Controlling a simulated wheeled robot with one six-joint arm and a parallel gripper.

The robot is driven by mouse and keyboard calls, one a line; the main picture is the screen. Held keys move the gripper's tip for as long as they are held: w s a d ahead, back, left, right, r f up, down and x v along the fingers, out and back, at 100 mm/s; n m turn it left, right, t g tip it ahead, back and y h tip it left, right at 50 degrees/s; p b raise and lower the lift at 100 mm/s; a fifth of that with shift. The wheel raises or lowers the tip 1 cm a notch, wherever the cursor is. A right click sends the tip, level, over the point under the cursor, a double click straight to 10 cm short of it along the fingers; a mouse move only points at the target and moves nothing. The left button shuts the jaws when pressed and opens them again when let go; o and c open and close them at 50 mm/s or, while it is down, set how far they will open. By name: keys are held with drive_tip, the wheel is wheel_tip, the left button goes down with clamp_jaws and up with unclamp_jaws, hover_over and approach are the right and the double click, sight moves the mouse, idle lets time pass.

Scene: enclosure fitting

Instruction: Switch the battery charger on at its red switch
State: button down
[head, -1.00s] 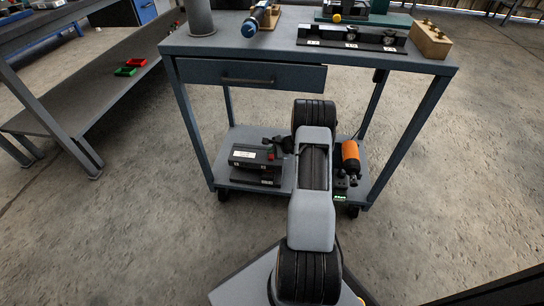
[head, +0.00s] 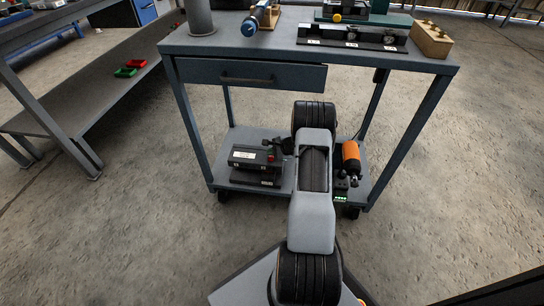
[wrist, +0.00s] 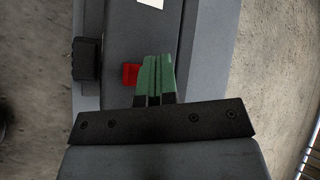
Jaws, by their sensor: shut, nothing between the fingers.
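A dark box with a white label stands on the trolley's lower shelf and looks like the battery charger (head: 252,165). Its red switch (head: 271,158) is on the right end of its top. In the wrist view the red switch (wrist: 130,74) lies just left of my fingertips. My gripper (wrist: 157,62) is shut and empty, its green fingers over the box top close beside the switch. I cannot tell whether they touch it. In the head view my arm hides most of the gripper.
An orange cylinder-shaped tool (head: 351,155) stands right of my arm, with a small dark unit (head: 341,187) showing green lights before it. The trolley's drawer (head: 248,76) and legs frame the shelf. A black block (wrist: 87,58) sits left of the switch in the wrist view.

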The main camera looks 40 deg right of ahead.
sight(272, 157)
drive_tip(key=shift+f, duration=0.2)
drive_tip(key=shift+r, duration=0.1)
idle(0.4)
drive_tip(key=shift+r, duration=0.75)
drive_tip(key=shift+p, duration=0.3)
drive_tip(key=shift+s+a+r+p, duration=0.1)
drive_tip(key=shift+r+p, duration=0.6)
drive_tip(key=shift+r, duration=0.6)
drive_tip(key=shift+s+r+p, duration=0.1)
drive_tip(key=shift+r+p, duration=0.6)
drive_tip(key=shift+r, duration=0.55)
drive_tip(key=shift+f, duration=0.1)
